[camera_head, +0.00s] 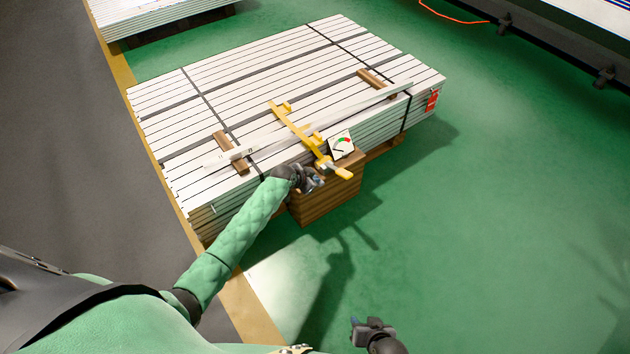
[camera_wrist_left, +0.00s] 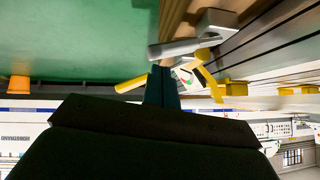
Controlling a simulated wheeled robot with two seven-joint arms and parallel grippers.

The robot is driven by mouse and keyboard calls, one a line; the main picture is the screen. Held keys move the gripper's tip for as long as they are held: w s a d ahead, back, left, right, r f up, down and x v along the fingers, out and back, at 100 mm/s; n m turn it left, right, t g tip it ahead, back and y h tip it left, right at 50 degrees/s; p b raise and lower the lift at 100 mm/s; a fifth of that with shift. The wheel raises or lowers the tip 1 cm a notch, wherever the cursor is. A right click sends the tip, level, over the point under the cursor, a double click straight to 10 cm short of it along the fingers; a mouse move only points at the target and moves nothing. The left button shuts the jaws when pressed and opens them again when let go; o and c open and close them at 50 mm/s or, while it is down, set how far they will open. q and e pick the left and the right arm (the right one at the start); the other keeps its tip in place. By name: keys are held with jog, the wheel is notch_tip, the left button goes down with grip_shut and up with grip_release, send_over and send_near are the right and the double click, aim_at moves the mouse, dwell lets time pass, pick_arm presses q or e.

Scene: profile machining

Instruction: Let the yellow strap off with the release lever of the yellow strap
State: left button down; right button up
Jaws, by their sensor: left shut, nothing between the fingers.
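The yellow strap (camera_head: 297,128) lies across a long pale profile (camera_head: 320,118) on the stack of white profiles. Its yellow lever end (camera_head: 342,173) sticks out over the stack's near edge. My left gripper (camera_head: 318,183) is shut and empty, just left of and below that lever end. In the left wrist view, my left fingers (camera_wrist_left: 162,86) are together, with a yellow bar (camera_wrist_left: 130,84) partly behind them and the strap (camera_wrist_left: 208,78) to their right. Contact with the lever cannot be told. My right gripper (camera_head: 372,331) is low in the head view, far from the strap; its opening is unclear.
A gauge plate (camera_head: 341,145) with a coloured dial stands beside the strap. A brown wooden block (camera_head: 325,199) stands below the lever against the stack (camera_head: 250,85). Two wooden blocks (camera_head: 230,152) (camera_head: 376,84) lie under the long profile. Green floor (camera_head: 490,230) at right is clear.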

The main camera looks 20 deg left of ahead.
pick_arm(q)
jog(key=v, duration=0.8)
jog(key=shift+a+r, duration=0.2)
pick_arm(e)
jog(key=shift+r, duration=0.15)
